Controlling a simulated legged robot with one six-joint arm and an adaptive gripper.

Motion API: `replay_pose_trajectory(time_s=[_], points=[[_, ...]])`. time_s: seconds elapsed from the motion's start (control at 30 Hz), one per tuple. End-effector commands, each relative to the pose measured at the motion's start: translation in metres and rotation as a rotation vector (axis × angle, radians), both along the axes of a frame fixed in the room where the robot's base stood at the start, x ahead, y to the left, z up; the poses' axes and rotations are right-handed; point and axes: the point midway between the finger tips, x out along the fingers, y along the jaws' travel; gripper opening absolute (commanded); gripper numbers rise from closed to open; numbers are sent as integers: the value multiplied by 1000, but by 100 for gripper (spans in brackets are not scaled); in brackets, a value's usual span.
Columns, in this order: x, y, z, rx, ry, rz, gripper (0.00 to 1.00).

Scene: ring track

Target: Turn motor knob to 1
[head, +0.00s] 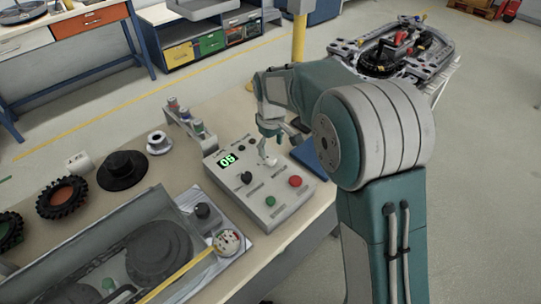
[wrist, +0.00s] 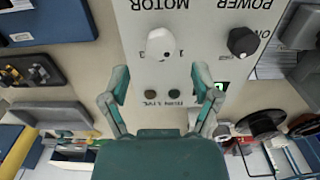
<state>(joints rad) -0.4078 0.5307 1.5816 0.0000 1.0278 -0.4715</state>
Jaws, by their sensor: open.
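The grey control box (head: 262,182) stands on the workbench with a green display reading 05. In the wrist view its panel (wrist: 203,12) shows upside down, with MOTOR and POWER labels. The white motor knob (wrist: 160,44) sits by MOTOR; small marks flank it, and its exact pointing is hard to tell. The black power knob (wrist: 242,40) sits beside it on the right. My gripper (wrist: 160,78) is open, its fingers spread, with the motor knob just beyond and between their tips, apparently untouched. In the head view my gripper (head: 270,142) hangs over the box's far right part.
A red button (head: 295,181) and a green button (head: 270,201) stick up from the box. A blue flat item (head: 310,158) lies right of it. A black flanged disc (head: 122,171) and tyres lie left.

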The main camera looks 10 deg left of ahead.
Motion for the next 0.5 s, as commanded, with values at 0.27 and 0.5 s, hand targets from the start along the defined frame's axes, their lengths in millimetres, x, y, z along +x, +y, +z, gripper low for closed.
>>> replay_pose_trajectory(time_s=[0.27,0.5], points=[[1,1,53,0,-3,0,79],[1,2,68,-1,0,1,79]])
